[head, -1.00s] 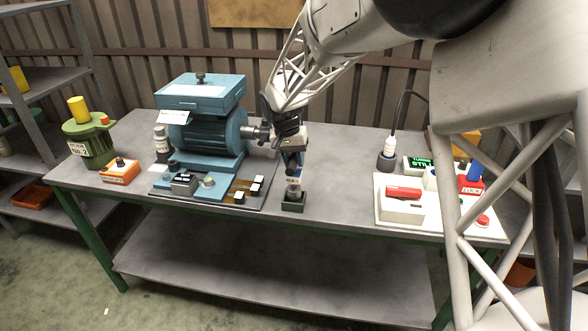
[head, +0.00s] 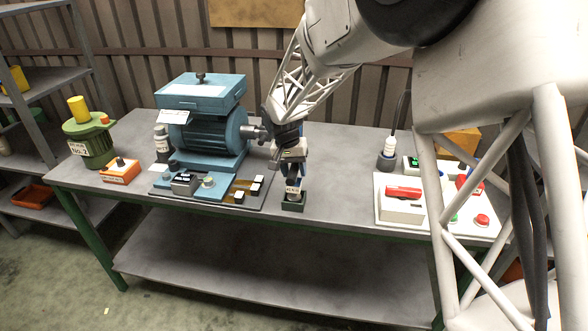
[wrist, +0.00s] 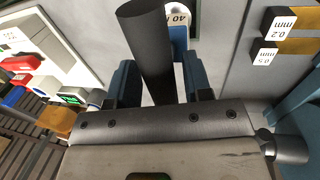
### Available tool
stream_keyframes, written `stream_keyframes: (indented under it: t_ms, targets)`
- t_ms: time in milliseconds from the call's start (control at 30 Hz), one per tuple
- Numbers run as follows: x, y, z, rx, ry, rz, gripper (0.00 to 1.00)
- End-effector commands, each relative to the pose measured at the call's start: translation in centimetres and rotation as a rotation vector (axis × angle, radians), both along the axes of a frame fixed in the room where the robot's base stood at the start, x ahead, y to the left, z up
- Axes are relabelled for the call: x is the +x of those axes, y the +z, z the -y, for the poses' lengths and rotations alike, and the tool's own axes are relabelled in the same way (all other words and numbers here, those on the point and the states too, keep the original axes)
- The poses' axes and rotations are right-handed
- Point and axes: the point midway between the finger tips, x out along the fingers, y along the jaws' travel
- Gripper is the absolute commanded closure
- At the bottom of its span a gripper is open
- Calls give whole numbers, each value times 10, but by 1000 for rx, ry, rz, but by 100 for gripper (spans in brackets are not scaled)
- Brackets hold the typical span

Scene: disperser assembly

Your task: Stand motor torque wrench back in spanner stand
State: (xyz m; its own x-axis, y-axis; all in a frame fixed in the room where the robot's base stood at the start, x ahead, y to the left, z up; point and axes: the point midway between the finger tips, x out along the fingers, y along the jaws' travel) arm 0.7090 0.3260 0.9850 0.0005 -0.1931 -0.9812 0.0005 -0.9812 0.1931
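The motor torque wrench shows in the wrist view as a dark round handle (wrist: 152,50) that slants between my gripper's blue fingers. My gripper (head: 292,170) is low over the small dark green spanner stand (head: 293,206) at the front of the bench. A part with a white label (head: 292,183) shows between the fingers and the stand; a label reading 40 shows behind the handle in the wrist view. The lower end of the wrench and its fit in the stand are hidden. Whether the fingers grip the wrench or stand around it is not clear.
A blue motor (head: 205,135) on its base plate stands close to the left of my gripper, with labelled gauge blocks (head: 257,184) near the stand. A white control panel (head: 440,215) lies to the right. The bench (head: 335,190) is clear between the stand and panel.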

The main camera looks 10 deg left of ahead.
Motion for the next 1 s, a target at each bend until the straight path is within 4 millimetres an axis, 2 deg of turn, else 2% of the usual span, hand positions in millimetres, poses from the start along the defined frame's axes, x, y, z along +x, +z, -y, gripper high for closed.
stream_keyframes:
  t_ms: [367,567,767,1000]
  targets:
    - [0,1,0,0,0,0,45]
    - [0,10,-1,0,0,0,45]
    - [0,31,-6,1,0,1,45]
    - [0,69,-13,1,0,2,45]
